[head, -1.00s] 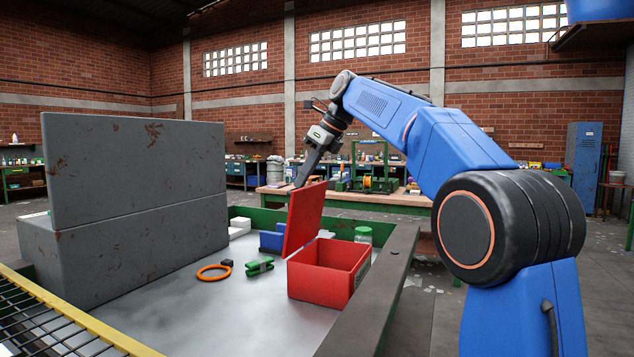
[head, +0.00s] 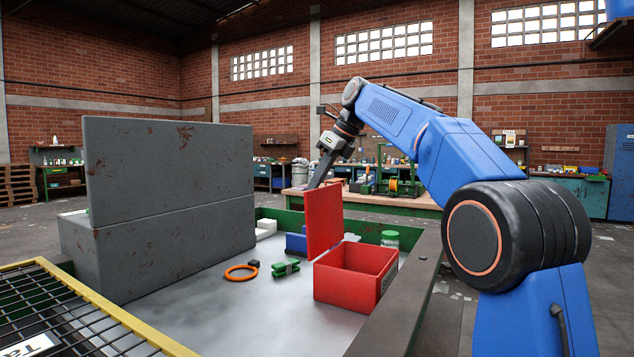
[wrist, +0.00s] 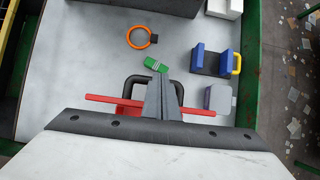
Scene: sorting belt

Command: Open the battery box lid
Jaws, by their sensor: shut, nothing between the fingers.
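The red battery box (head: 352,277) stands on the grey belt surface, to the right of the middle in the head view. Its lid (head: 323,219) is raised and stands about upright along the box's left side. My gripper (head: 319,176) is shut and empty, with its fingertips close to the lid's top edge; I cannot tell whether they touch. In the wrist view my gripper (wrist: 164,98) shows its fingers together, over the thin red edge of the lid (wrist: 105,99).
An orange ring (head: 241,272) and a green item (head: 286,268) lie left of the box. A blue block (wrist: 209,62) with a yellow handle lies beyond. A grey two-part block (head: 165,220) bounds the left side.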

